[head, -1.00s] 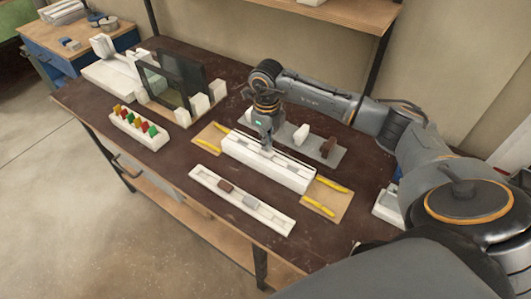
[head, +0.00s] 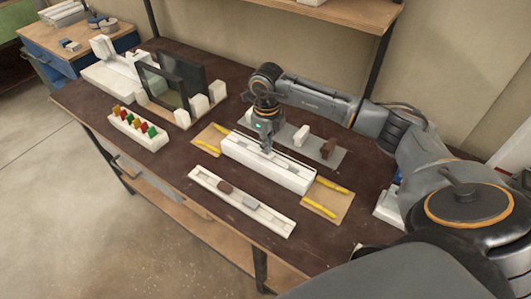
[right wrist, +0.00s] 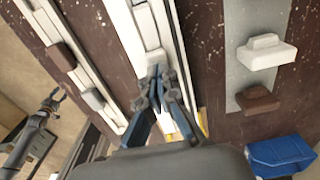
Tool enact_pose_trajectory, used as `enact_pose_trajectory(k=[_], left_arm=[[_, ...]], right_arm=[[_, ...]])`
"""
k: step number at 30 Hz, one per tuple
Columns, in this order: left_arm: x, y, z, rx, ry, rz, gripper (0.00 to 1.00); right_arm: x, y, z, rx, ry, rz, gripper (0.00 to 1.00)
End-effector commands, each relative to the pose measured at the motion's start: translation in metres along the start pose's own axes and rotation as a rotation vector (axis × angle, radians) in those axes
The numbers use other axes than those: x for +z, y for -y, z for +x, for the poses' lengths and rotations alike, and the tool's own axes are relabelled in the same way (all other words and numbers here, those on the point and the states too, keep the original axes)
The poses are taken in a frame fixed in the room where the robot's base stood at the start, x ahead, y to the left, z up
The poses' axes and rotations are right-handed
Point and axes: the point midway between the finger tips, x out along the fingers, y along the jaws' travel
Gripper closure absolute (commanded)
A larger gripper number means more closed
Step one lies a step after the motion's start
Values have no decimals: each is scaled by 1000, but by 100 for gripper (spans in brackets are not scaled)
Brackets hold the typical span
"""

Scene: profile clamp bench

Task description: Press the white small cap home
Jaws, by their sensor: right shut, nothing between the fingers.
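My right gripper (head: 266,150) is shut, fingers pointing down, over the grooved top of the long white profile block (head: 270,172). In the right wrist view its fingertips (right wrist: 157,76) meet close together at a small white piece (right wrist: 153,57) in the channel, which looks like the white small cap. The fingers cover part of it, so I cannot tell how deep it sits or whether they touch it. A larger white cap (head: 301,135) stands on the grey mat behind the block. My left gripper (right wrist: 54,98) shows small at the left of the right wrist view, its fingers apart.
A brown cap (head: 328,149) stands on the grey mat (head: 339,158). In front, a white rail (head: 275,222) holds a brown piece (head: 225,187) and a grey piece (head: 250,202). Yellow strips (head: 319,208) lie beside the block. A rack of coloured pegs (head: 150,141) stands left.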

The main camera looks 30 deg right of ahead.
Motion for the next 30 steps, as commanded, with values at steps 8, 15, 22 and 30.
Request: enact_pose_trajectory(k=[8,15,22,30], left_arm=[[0,0,2,0,0,0,52],[0,0,0,1,0,0,52],[-1,0,-11,1,0,0,52],[-2,0,-24,1,0,0,52]], right_arm=[[-1,0,4,1,-3,0,100],[-1,0,1,1,-3,0,100],[0,0,-16,0,-2,0,100],[0,0,-38,0,-1,0,100]])
